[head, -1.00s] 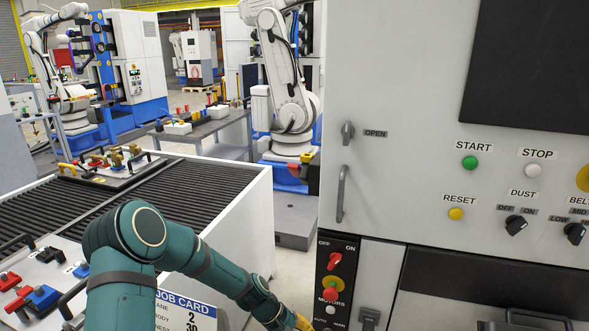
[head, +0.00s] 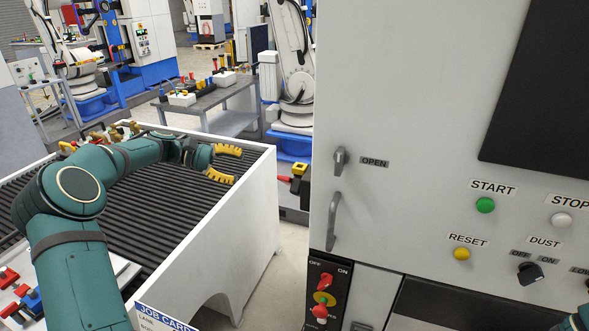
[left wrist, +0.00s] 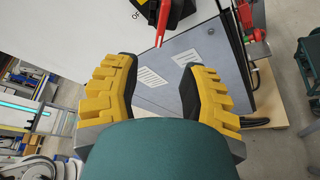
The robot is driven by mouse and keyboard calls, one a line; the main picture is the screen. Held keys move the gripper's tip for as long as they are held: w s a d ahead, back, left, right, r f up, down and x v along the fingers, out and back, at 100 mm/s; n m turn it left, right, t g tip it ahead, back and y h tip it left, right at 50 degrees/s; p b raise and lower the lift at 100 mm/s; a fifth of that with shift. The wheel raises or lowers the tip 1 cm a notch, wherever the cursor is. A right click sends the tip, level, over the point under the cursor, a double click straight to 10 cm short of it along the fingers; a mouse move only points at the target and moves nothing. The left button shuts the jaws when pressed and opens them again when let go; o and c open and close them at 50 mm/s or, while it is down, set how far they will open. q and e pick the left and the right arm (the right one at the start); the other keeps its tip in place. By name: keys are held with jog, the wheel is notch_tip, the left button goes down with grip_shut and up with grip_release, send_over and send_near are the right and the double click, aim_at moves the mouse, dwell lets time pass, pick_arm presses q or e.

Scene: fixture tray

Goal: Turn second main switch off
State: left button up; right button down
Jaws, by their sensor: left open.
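On the dark strip of the near cabinet, a red rotary switch (head: 325,281) sits under OFF and ON labels, its handle tilted. A red knob (head: 320,311) on a yellow base is below it. Farther off, a black and yellow box (head: 299,173) with a red handle stands beside the blue robot base. My left gripper (head: 238,167) is open and empty above the roller conveyor, left of the box and clear of the switch. In the left wrist view its fingers (left wrist: 155,65) are spread, with a red handle (left wrist: 161,22) on a dark body beyond them.
The white-sided roller conveyor (head: 262,205) lies below my left arm. The near cabinet (head: 415,85) fills the right, with an OPEN latch (head: 340,160), a bar handle (head: 333,221) and START (head: 486,205) and STOP buttons. A floor gap separates conveyor and cabinet.

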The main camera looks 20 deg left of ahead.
aim_at(286, 181)
pick_arm(q)
jog(key=x, duration=1.3)
jog(key=shift+s+d+p, duration=0.1)
jog(key=shift+d+p, duration=0.25)
jog(key=shift+p, duration=0.05)
grip_shut()
